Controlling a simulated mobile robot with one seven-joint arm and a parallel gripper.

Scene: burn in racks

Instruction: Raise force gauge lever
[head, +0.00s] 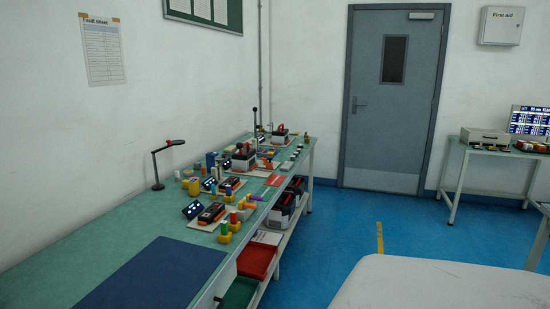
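A thin upright lever (255,122) with a dark knob rises from the far part of the green bench (75,258). It may be the force gauge lever, but it is too small and distant to be sure. Red-and-black devices stand around its foot, one just in front (243,157) and one behind (281,136). The base of the lever is partly hidden among them. My gripper is not in view.
A desk lamp (157,168), small colored parts and testers crowd the bench. A dark blue mat (152,275) lies at its near end. Red (257,260) and green (240,293) bins sit below its edge. Blue floor (345,225) is open toward the grey door (392,130).

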